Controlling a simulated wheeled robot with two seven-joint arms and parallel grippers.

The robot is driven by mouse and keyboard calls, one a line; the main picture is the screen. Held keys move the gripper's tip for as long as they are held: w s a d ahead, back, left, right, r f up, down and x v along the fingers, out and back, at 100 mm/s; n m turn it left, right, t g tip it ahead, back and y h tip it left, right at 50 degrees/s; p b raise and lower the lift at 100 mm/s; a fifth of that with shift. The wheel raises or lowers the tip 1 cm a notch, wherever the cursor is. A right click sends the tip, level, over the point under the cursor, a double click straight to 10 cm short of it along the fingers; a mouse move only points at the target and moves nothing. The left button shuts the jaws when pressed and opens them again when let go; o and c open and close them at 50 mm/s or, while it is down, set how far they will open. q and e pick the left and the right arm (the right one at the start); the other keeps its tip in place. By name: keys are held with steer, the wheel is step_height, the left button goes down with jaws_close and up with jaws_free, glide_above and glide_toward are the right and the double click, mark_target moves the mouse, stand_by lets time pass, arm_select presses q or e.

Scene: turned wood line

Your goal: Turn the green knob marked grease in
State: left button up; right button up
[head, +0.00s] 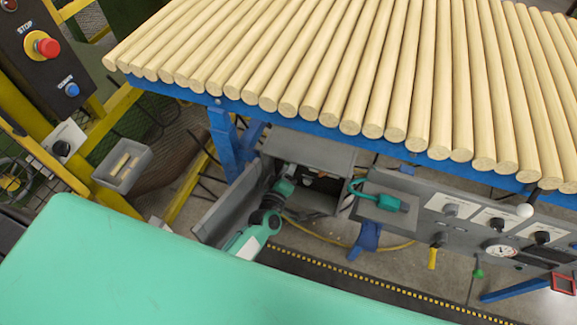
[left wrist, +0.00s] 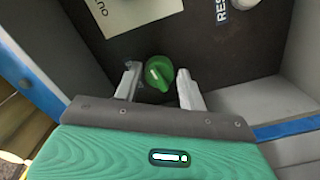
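The green knob (left wrist: 159,73) sits on a dark panel in the left wrist view, with a small pale mark on its face. My left gripper (left wrist: 158,72) is open, with one finger on each side of the knob and narrow gaps that look clear of it. In the head view my left gripper (head: 307,178) reaches into an open grey box (head: 313,150) under the blue table. The knob is hidden there. I cannot read a grease label. My right gripper is not in view.
Wooden rods lie side by side on the blue table (head: 246,106) above the box. A grey control panel (head: 420,222) with knobs and a gauge is at right. The open door (head: 226,208) stands left of my arm. Pale labels (left wrist: 130,12) show on the dark panel.

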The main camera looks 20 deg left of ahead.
arm_select(q)
steer(key=shift+o, duration=0.8)
steer(key=s+b, duration=0.1)
steer(key=s, duration=1.2)
steer(key=shift+s+a+b, duration=0.2)
steer(key=shift+s+b, duration=0.15)
steer(key=shift+s, duration=0.05)
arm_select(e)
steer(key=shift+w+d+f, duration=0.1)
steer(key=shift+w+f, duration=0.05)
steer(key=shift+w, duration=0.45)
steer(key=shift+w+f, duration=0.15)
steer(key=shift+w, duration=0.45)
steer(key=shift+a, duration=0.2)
